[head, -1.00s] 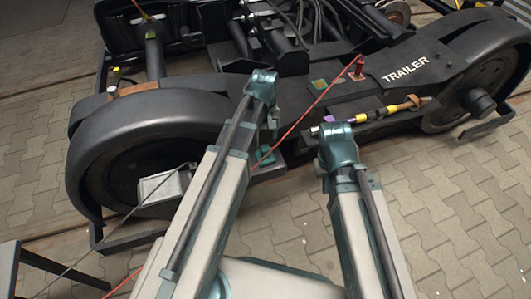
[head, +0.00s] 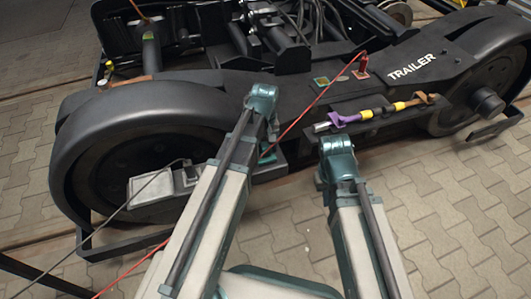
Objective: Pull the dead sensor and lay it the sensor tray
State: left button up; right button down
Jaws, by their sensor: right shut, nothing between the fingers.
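A small red piece (head: 361,65) stands on the dark bogie beam left of the word TRAILER, with a red cable running down from it behind my left arm. A pale grey block (head: 150,188) sits in front of the left wheel, with a dark cable at it. I cannot tell which one is the dead sensor, and I cannot make out the sensor tray. My right arm (head: 338,155) reaches up in front of the beam; its fingers are hidden behind the arm. My left arm (head: 262,100) hides its own gripper.
A purple, yellow and orange rod-like part (head: 380,112) runs along the beam behind my right arm. A small green-and-gold square (head: 321,81) lies on the beam. Large wheels (head: 495,90) stand at both ends. The paved floor (head: 440,225) is clear at lower right.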

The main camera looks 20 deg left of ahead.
aim_at(265, 144)
dwell(0.8)
pick_arm(q)
grip_shut()
jog(key=shift+r, duration=0.1)
dwell(0.4)
jog(key=shift+r+p, duration=3)
jog(key=shift+p, duration=0.05)
